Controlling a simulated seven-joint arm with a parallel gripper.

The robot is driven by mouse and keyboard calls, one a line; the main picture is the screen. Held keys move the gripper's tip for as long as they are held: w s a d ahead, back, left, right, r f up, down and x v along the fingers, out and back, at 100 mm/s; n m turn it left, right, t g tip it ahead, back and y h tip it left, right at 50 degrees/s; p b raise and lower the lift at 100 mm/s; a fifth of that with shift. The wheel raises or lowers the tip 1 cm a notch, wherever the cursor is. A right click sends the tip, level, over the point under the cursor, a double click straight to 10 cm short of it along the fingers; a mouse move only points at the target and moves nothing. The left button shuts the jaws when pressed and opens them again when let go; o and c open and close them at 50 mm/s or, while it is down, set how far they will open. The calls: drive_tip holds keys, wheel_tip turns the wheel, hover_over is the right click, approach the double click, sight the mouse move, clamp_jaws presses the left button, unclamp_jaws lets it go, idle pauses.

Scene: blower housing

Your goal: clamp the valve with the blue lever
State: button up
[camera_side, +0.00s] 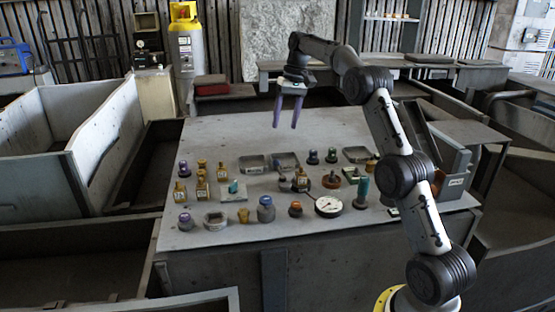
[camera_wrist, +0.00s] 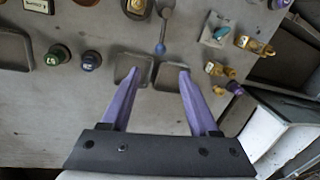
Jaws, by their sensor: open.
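A grey lever with a blue ball end (camera_wrist: 160,47) points toward my gripper at the top middle of the wrist view. A brass body (camera_wrist: 136,7) is beside it, cut by the frame edge; I cannot tell how they join. In the side view a small brass valve (camera_side: 301,181) stands mid-table, with a dark knob just left of it; the blue is hard to make out there. My gripper (camera_side: 286,124) has two purple fingers, open and empty, pointing down high above the back of the table. In the wrist view my gripper (camera_wrist: 158,74) appears over two shallow trays.
Shallow grey trays (camera_side: 285,162) lie behind the valve. Brass fittings (camera_side: 202,188) cluster at left. A grey block with a teal piece (camera_side: 234,191) lies left of the valve. A round dial (camera_side: 328,206) and blue-grey bottle (camera_side: 266,210) are in front. The table's back (camera_side: 225,130) is clear.

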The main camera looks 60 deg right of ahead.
sight(277, 160)
drive_tip(key=f, duration=0.4)
drive_tip(key=w+a+f, duration=0.1)
drive_tip(key=f, duration=0.3)
drive_tip(key=a+f, duration=0.1)
drive_tip(key=f, duration=0.4)
drive_tip(key=shift+w+a, duration=0.1)
drive_tip(key=shift+w, duration=0.1)
clamp_jaws()
drive_tip(key=shift+r, duration=0.1)
idle(0.8)
